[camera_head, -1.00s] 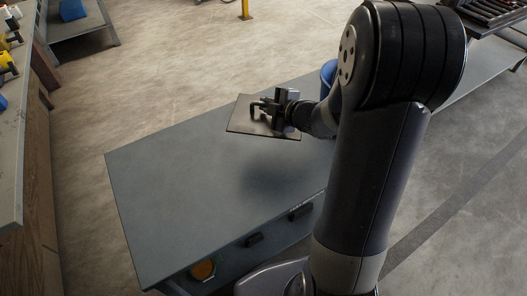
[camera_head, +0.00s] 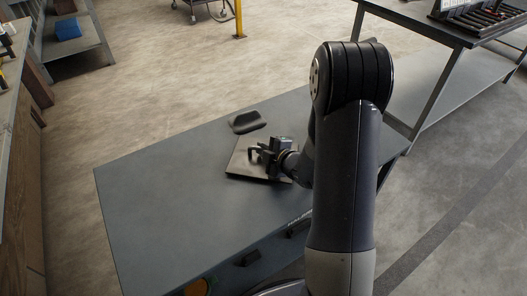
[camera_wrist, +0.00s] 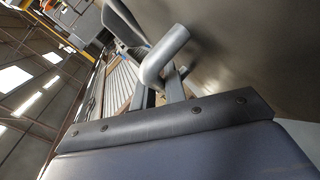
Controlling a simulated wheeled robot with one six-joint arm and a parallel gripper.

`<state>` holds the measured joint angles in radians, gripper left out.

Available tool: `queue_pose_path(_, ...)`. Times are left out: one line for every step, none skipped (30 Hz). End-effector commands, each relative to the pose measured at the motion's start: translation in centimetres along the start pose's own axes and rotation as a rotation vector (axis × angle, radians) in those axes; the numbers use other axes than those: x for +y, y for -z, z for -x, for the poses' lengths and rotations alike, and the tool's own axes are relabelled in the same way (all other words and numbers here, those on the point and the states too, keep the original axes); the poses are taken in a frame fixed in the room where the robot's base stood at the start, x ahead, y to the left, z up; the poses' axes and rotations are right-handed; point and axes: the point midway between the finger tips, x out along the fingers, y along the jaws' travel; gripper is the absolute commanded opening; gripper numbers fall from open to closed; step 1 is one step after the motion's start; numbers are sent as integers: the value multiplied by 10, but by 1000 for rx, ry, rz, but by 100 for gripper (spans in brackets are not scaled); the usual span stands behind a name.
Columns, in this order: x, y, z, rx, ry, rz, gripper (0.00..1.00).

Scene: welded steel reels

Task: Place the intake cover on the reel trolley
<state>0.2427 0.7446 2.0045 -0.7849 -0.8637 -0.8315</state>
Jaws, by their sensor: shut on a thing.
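The intake cover is a flat dark brown plate (camera_head: 243,163) with a bent grey tube handle (camera_wrist: 166,52). My gripper (camera_head: 259,155) is shut on that handle; its fingers (camera_wrist: 172,85) close around the tube in the wrist view. The plate looks about level, low over the grey bench top or touching it; I cannot tell which. In the wrist view, the plate's brown face (camera_wrist: 245,45) fills the upper right. A small wheeled cart (camera_head: 205,8) is partly in view at the top; I cannot tell if it is the reel trolley.
The grey bench (camera_head: 150,200) is clear on its left side. A dark shallow object (camera_head: 246,122) lies just behind the plate. A yellow post (camera_head: 239,18) stands on the floor beyond. Another bench (camera_head: 460,70) is at the upper right, and a shelf with a blue box (camera_head: 68,28) upper left.

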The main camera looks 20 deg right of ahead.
Motion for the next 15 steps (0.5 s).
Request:
queue_pose_path(-2, -1, -2, 0, -1, -1, 0)
queue_pose_path(-2, -1, -2, 0, -2, 0, 0)
queue_pose_path(-2, -1, -1, 0, -3, 0, 0)
queue_pose_path(-1, -1, -1, 0, -3, 0, 0)
queue_pose_path(-1, -1, -1, 0, -3, 0, 0)
queue_pose_path(-1, -1, -1, 0, -3, 0, 0)
queue_pose_path(-1, -1, -1, 0, -3, 0, 0)
queue_pose_path(-2, -1, -1, 0, -3, 0, 0)
queue_pose_path(-3, -2, -2, 0, -3, 1, 0)
queue_pose_path(-4, -2, -2, 1, -3, 1, 0)
queue_pose_path(-4, -2, -3, 1, -3, 1, 0)
queue_pose_path(-4, -2, -2, 0, -2, 0, 15)
queue_pose_path(-3, -2, -2, 0, -2, 0, 17)
queue_pose_path(-3, -2, -2, 0, -1, 0, 20)
queue_pose_path(-3, -2, -2, 0, -1, 0, 23)
